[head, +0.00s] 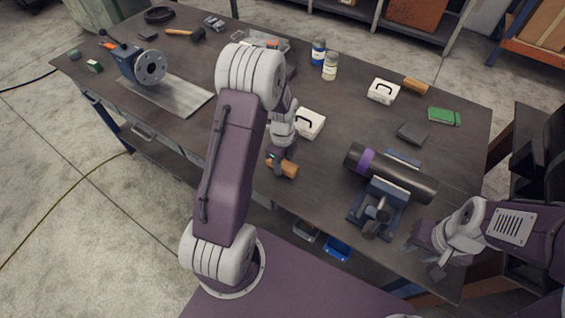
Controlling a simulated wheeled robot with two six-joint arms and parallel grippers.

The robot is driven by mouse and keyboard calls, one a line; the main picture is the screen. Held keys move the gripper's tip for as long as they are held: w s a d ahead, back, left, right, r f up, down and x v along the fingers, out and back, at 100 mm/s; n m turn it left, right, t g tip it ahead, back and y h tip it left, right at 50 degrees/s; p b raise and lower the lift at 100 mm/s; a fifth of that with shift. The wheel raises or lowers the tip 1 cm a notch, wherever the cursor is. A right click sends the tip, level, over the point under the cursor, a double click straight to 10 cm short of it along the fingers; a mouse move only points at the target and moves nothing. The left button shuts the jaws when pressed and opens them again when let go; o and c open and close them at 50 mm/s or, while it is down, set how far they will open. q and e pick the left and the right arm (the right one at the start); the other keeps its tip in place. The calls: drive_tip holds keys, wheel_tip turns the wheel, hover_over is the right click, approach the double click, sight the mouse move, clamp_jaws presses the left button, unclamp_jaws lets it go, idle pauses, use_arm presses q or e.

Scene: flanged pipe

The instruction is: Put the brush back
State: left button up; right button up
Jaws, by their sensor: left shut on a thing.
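My left gripper (276,158) is over the front middle of the table, shut on a small orange-brown, wooden-looking piece (288,169) that I take to be the brush. The gripper and arm hide part of it, and no bristles can be made out. I cannot tell whether it touches the table.
A dark pipe with a purple band (417,186) rests on a blue stand (363,222) at the front right. White boxes (312,124) (382,91), jars (330,66) and a green item (444,116) stand around. A flange (150,68) is at left. The left front tabletop is mostly clear.

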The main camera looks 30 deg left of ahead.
sight(283, 163)
use_arm(q)
drive_tip(key=o, duration=1.3)
drive_tip(key=shift+f, duration=0.15)
wheel_tip(283, 163, up, 12)
drive_tip(key=r, duration=0.1)
drive_tip(key=s+d+f+n, duration=0.1)
drive_tip(key=s+d+n, duration=0.1)
drive_tip(key=s+n, duration=0.2)
drive_tip(key=s+d+f+n, duration=0.1)
drive_tip(key=s+d+n, duration=0.2)
drive_tip(key=n, duration=0.6)
drive_tip(key=s+d+f+n+t, duration=0.1)
drive_tip(key=s+d+n, duration=0.1)
drive_tip(key=s+n, duration=0.3)
drive_tip(key=shift+s+d+f+n, duration=0.1)
drive_tip(key=shift+s+d+n, duration=0.25)
drive_tip(key=shift+n, duration=0.35)
